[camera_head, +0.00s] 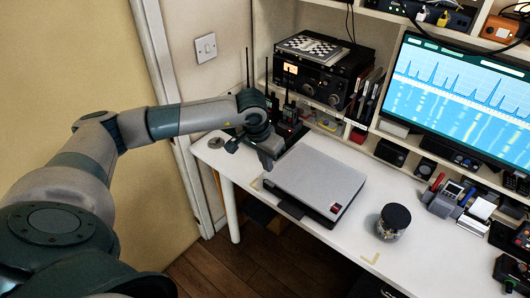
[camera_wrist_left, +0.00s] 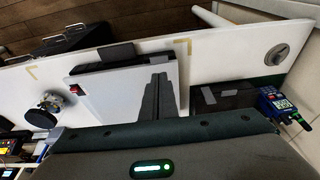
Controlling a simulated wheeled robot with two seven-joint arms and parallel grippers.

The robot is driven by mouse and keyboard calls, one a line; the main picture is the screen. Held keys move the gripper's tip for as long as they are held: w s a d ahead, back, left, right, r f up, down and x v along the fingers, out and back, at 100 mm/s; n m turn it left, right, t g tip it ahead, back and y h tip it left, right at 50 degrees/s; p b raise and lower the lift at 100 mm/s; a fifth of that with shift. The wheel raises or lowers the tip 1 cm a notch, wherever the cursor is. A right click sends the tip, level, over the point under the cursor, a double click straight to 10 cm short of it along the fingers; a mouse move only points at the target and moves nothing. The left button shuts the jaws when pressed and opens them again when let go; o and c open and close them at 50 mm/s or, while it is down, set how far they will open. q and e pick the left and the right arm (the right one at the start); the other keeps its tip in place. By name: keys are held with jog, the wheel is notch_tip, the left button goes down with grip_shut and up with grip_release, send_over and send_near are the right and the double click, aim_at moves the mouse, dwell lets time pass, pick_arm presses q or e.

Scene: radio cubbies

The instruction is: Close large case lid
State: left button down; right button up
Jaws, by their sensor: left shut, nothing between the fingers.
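The large case (camera_head: 313,182) lies on the white desk, its pale grey lid down flat or nearly flat over a dark base. A red label shows at its right front corner. In the left wrist view, the pale lid (camera_wrist_left: 105,88) shows with a dark edge and handle part along its far side. My left gripper (camera_head: 266,163) is shut and empty at the case's left back corner. In the left wrist view its fingers (camera_wrist_left: 160,80) overlap the case's right end; I cannot tell whether they touch the lid. My right gripper is not in view.
A glass jar with a black lid (camera_head: 393,221) stands right of the case. Handheld radios (camera_head: 289,110) and a black radio (camera_head: 312,78) are behind it. A monitor (camera_head: 462,92) is at the back right. The desk (camera_head: 350,250) is clear in front of the jar.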

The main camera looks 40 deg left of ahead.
aim_at(269, 184)
pick_arm(q)
jog(key=shift+p+x, duration=0.35)
jog(key=shift+x, duration=0.85)
jog(key=shift+s+f+p, duration=0.15)
jog(key=shift+f+p, duration=0.65)
jog(key=shift+f, duration=1.2)
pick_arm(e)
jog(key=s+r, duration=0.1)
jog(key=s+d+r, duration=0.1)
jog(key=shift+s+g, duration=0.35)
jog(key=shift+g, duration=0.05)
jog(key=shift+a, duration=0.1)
pick_arm(q)
jog(key=shift+s+f+b, duration=0.1)
jog(key=shift+f+b, duration=0.3)
jog(key=shift+b, duration=0.1)
jog(key=f+b, duration=0.2)
jog(key=b, duration=0.1)
jog(key=shift+s+f, duration=0.15)
jog(key=shift+s, duration=0.25)
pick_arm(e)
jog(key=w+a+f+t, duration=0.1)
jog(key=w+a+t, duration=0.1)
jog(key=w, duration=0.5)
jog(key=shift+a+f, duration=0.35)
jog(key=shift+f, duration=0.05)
